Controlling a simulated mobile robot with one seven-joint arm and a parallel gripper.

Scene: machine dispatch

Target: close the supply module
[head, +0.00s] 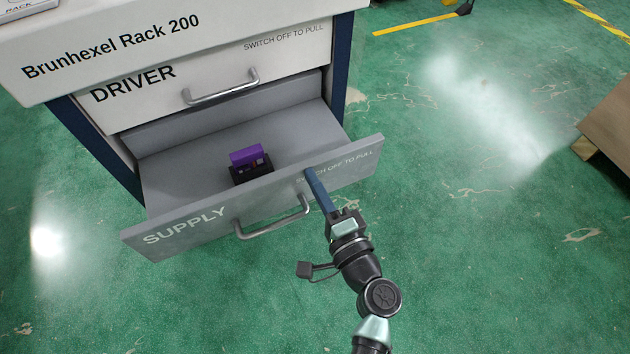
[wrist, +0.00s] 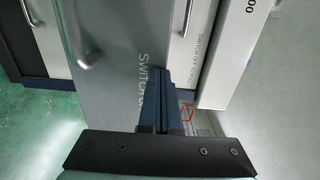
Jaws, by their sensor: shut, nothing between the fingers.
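The supply module (head: 195,229) is a grey drawer, the lowest one in the rack, and it stands pulled out. A curved metal handle (head: 272,218) is on its front. A purple and black part (head: 247,160) sits inside on the drawer floor. My gripper (head: 309,176) is shut and empty, with its blue fingers at the upper edge of the drawer front, right of the handle, over the printed words. In the wrist view my gripper (wrist: 163,75) points at the grey drawer front (wrist: 120,60) beside its lettering. I cannot tell whether the fingertips touch it.
The driver drawer (head: 215,75) above is shut, with its own handle. The rack top (head: 190,30) overhangs it. A brown box (head: 608,120) is at the right edge. Green floor around the drawer front is clear.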

